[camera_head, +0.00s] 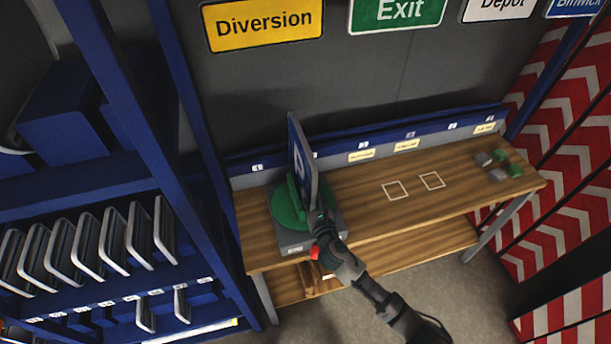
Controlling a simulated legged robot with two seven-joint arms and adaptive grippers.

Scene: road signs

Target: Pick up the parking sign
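The parking sign (302,162) is a blue panel with a white P, seen at a steep angle. It stands upright at the green round holder (283,206) on a grey base (294,240), at the left end of the wooden table. My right gripper (319,216) is at the lower right edge of the sign, with its arm coming in from the lower right. The fingers are small and dark, so I cannot tell whether they grip the sign. My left gripper is out of view.
The wooden table (365,215) has two white square outlines and a clear middle. Small green and grey blocks (499,166) lie at its right end. A blue rack (105,190) with several panels stands left. Signs, including a yellow Diversion sign (263,22), hang above.

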